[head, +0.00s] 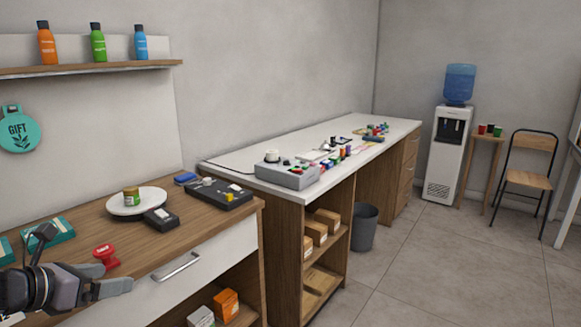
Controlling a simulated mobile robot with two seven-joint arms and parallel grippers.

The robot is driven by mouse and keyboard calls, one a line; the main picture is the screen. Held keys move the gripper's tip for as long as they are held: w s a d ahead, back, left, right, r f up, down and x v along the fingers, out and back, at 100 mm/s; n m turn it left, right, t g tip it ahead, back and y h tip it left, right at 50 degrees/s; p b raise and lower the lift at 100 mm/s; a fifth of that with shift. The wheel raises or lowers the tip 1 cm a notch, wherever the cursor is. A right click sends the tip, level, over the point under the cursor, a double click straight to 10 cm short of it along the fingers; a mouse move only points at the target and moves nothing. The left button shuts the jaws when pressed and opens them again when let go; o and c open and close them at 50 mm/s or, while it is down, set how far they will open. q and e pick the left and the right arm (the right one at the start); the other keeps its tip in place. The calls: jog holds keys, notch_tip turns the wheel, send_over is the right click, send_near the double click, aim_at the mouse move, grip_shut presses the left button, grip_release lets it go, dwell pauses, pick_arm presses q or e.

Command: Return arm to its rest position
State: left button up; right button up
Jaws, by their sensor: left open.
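My left gripper (82,263) is at the lower left, in front of the wooden counter (168,243). Its dark wrist comes in from the left edge and its two fingers are spread apart. It looks empty. A red stamp-like object (105,256) stands on the counter just beyond the fingers; I cannot tell the gap between them. My right gripper is not in view.
On the counter are a white round plate (152,201) with a small jar (131,196), a black device (160,218), a black tray (210,194) and teal boxes (50,234). A drawer handle (176,267) juts from the front. The floor (450,270) at right is clear.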

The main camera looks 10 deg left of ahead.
pick_arm(q)
jog(key=s+d+f+n, duration=0.4)
jog(key=f+n, duration=0.4)
jog(key=f, duration=0.1)
jog(key=s+d+f+n, duration=0.4)
jog(key=s+f+n, duration=0.1)
jog(key=f+n, duration=0.4)
jog(key=s+d+f+n, duration=0.4)
jog(key=d+n, duration=0.3)
jog(key=n, duration=0.2)
jog(key=s+d+f+n+g+y, duration=0.1)
jog(key=s+d+f+n, duration=0.4)
jog(key=n, duration=0.5)
jog(key=shift+d, duration=1.2)
